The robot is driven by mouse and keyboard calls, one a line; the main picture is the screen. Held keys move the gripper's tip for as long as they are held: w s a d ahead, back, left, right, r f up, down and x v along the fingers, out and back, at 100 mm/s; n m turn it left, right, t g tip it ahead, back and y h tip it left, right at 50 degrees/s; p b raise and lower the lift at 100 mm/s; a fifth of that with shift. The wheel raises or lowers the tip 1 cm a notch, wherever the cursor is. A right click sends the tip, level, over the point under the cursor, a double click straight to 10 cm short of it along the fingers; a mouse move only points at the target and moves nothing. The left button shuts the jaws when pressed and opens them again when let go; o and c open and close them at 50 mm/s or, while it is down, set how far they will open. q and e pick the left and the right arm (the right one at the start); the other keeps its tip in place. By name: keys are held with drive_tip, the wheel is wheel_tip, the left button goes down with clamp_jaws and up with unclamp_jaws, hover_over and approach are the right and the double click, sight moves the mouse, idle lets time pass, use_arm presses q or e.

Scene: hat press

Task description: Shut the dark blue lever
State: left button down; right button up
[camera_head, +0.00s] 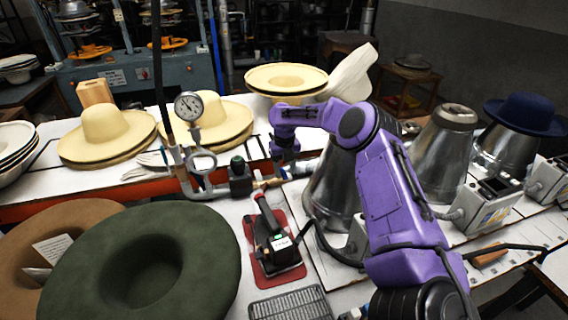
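A pipe assembly (204,184) with a round pressure gauge (188,106) stands at the middle left of the bench. A dark valve body (240,178) with a small greenish knob sits on its right side. I cannot clearly make out a dark blue lever; it may be hidden or too small to tell. My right arm is purple and reaches in from the lower right. Its end, with my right gripper (285,150), is above the bench just right of and beyond the valve body, apart from it. The fingers are too small to tell apart. My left gripper is out of view.
A black and red iron (276,240) rests on a red mat (253,262) below the pipes. Green (150,262) and brown felt hats fill the lower left. Straw hats (104,130) lie behind the pipes. Metal cones (440,150) stand at right.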

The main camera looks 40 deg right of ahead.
sight(285, 173)
drive_tip(key=shift+r, duration=0.4)
wheel_tip(285, 173, up, 10)
drive_tip(key=b, duration=0.1)
drive_tip(key=shift+f+b, duration=0.15)
drive_tip(key=shift+b, duration=0.2)
